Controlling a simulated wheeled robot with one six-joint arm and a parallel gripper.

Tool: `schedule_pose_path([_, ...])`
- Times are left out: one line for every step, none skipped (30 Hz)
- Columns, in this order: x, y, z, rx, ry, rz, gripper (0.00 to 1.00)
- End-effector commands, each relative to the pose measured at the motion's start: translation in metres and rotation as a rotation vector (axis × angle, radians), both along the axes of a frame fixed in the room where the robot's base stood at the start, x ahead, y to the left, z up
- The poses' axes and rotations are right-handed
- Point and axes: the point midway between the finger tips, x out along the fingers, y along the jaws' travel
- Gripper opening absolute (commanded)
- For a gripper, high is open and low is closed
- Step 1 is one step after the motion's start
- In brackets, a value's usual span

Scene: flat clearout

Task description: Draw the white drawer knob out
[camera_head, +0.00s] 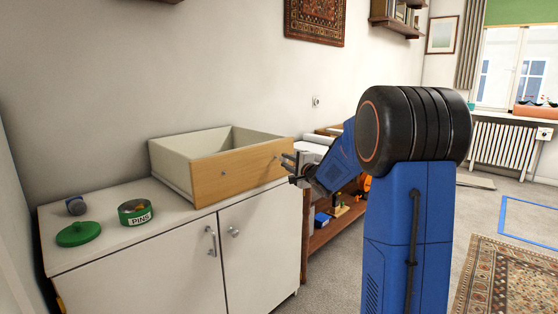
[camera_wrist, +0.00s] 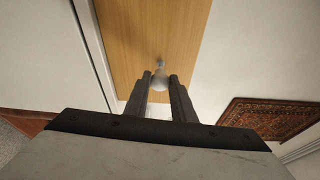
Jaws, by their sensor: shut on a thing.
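The white knob (camera_wrist: 159,79) sits on a light wooden drawer front (camera_wrist: 135,35) in the wrist view. My gripper (camera_wrist: 160,82) is shut on this knob, with one dark finger on each side of it. In the head view the drawer front (camera_head: 215,178) belongs to an open-topped pale drawer box (camera_head: 180,150) on the white cabinet. My gripper (camera_head: 291,162) meets the front near its right end. The fingers partly hide the held knob.
The white cabinet (camera_head: 150,270) has two doors with metal handles (camera_head: 211,241). A green tin (camera_head: 136,212), a green lid (camera_head: 78,234) and a small blue-grey object (camera_head: 76,206) lie on its left top. A wooden shelf (camera_head: 325,232) stands right of it.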

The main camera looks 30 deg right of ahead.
Motion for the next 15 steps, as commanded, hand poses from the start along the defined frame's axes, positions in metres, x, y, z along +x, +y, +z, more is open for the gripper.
schedule_pose_path([-0.003, -0.001, 0.000, 0.000, 0.000, -0.001, 0.00])
schedule_pose_path([-0.005, -0.002, 0.000, 0.000, 0.000, -0.001, 0.00])
schedule_pose_path([-0.008, -0.003, 0.000, 0.000, 0.000, -0.001, 0.00])
schedule_pose_path([-0.009, -0.003, 0.000, 0.000, 0.001, -0.001, 0.00])
schedule_pose_path([-0.011, -0.004, -0.001, 0.000, 0.001, -0.001, 0.00])
schedule_pose_path([-0.013, -0.005, -0.001, 0.000, 0.001, -0.001, 0.00])
schedule_pose_path([-0.015, -0.005, -0.001, -0.001, 0.001, 0.000, 0.00])
schedule_pose_path([-0.017, -0.006, 0.000, -0.001, 0.001, -0.001, 0.00])
schedule_pose_path([-0.019, -0.007, 0.000, -0.001, 0.000, -0.001, 0.00])
schedule_pose_path([-0.021, -0.008, 0.000, -0.001, 0.000, -0.001, 0.00])
schedule_pose_path([-0.023, -0.009, 0.000, -0.001, 0.000, -0.001, 0.00])
schedule_pose_path([-0.026, -0.010, 0.000, -0.001, -0.001, -0.001, 0.00])
schedule_pose_path([-0.027, -0.010, 0.000, -0.001, -0.001, -0.001, 0.00])
schedule_pose_path([-0.029, -0.010, 0.000, 0.000, 0.000, -0.001, 0.00])
schedule_pose_path([-0.031, -0.011, 0.000, 0.000, 0.000, 0.000, 0.00])
